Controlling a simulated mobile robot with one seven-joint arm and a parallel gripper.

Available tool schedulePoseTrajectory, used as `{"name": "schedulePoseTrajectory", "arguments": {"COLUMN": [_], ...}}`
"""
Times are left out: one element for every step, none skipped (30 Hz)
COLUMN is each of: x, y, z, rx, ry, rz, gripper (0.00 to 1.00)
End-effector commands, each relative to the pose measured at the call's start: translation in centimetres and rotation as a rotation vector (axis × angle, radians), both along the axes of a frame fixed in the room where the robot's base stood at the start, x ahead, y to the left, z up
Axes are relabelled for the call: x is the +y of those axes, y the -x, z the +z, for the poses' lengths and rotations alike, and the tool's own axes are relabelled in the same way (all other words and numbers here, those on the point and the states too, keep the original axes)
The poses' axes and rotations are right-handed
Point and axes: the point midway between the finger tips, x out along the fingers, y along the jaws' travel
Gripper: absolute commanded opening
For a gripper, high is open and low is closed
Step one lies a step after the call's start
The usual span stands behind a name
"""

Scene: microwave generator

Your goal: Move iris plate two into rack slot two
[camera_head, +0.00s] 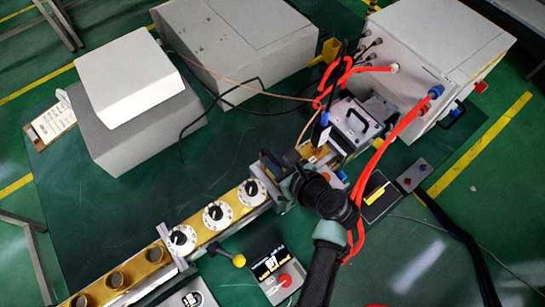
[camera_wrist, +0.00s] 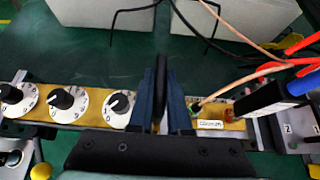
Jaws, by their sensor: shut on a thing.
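My gripper (camera_wrist: 160,98) is shut on a thin dark plate (camera_wrist: 162,68), seen edge-on and upright between the two blue-grey fingers in the wrist view. No number on it can be read, so I cannot tell whether it is iris plate two. In the head view my gripper (camera_head: 277,172) is over the brass waveguide (camera_head: 231,198), just right of its dials, with the arm hiding part of this spot. I cannot tell whether the plate touches the waveguide.
White dials (camera_head: 217,215) with black knobs line the waveguide left of my gripper. Red cables (camera_head: 376,160) loop at the right by the white cabinet (camera_head: 440,60). A yellow ball knob (camera_head: 239,260) and a red-knobbed box (camera_head: 277,270) stand in front.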

Motion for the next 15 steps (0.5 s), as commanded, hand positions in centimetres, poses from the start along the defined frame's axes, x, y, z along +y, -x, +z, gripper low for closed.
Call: {"name": "schedulePoseTrajectory", "arguments": {"x": [0.0,0.0,0.0,0.0,0.0,0.0,0.0,0.0,0.0,0.0,0.0,0.0,0.0,0.0,0.0], "y": [-0.1,-0.1,-0.1,-0.1,-0.1,-0.1,-0.1,-0.1,-0.1,-0.1,-0.1,-0.1,-0.1,-0.1,-0.1], "z": [0.7,0.8,0.9,1.1,1.2,1.4,1.5,1.6,1.8,1.9,2.1,2.2,2.4,2.5,2.7], "rx": [-0.003,-0.003,-0.003,-0.003,-0.003,-0.003,-0.003,-0.003,-0.003,-0.003,-0.003,-0.003,-0.003,-0.003,-0.003], "ry": [-0.001,-0.001,-0.001,-0.001,-0.001,-0.001,-0.001,-0.001,-0.001,-0.001,-0.001,-0.001,-0.001,-0.001,-0.001], "rz": [0.000,0.000,0.000,0.000,0.000,0.000,0.000,0.000,0.000,0.000,0.000,0.000,0.000,0.000,0.000], "gripper": [0.00,0.00,0.00,0.00,0.00,0.00,0.00,0.00,0.00,0.00,0.00,0.00,0.00,0.00,0.00]}}
